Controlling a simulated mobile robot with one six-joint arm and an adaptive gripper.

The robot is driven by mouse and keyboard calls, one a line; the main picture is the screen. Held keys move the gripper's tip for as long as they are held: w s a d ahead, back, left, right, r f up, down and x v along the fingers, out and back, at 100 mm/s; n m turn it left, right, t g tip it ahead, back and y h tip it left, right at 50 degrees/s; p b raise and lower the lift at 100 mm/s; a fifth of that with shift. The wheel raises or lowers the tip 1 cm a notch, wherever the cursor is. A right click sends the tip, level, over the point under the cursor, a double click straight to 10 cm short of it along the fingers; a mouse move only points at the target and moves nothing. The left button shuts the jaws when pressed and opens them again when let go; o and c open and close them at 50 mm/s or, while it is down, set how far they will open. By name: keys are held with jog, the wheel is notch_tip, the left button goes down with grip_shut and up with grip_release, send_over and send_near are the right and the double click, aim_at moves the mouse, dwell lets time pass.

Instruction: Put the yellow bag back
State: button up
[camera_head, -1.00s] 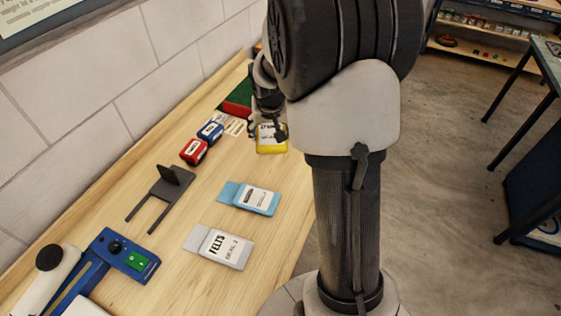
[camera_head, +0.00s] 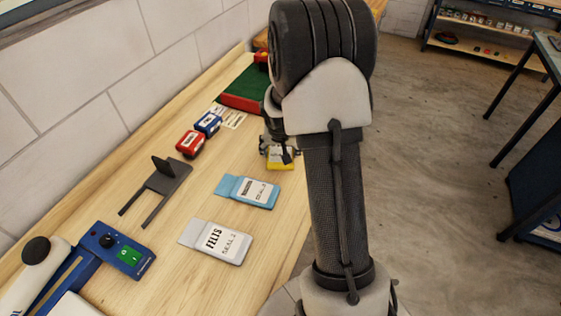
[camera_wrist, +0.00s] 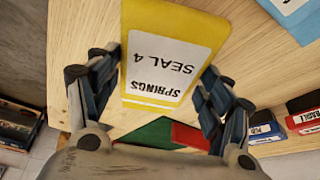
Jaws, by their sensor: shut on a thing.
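The yellow bag (camera_wrist: 180,22) has a white label reading "SPRINGS SEAL 4". In the wrist view it sits between the two fingers of my gripper (camera_wrist: 155,85), which is shut on it. In the head view my gripper (camera_head: 275,145) is over the far part of the bench, with the yellow bag (camera_head: 281,160) at its fingers. My arm partly hides that spot. I cannot tell whether the bag touches the bench top.
A blue bag (camera_head: 248,191) and a white "FELTS" bag (camera_head: 217,241) lie nearer on the wooden bench (camera_head: 175,240). A dark stand (camera_head: 158,187), a red box (camera_head: 190,144) and a blue box (camera_head: 208,124) are to the left. A green-and-red tray (camera_head: 245,88) lies beyond.

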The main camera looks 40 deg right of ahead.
jog(key=shift+f+b, duration=1)
jog(key=shift+f, duration=1.15)
jog(key=shift+f, duration=0.2)
jog(key=o, duration=1.2)
jog(key=shift+r, duration=0.1)
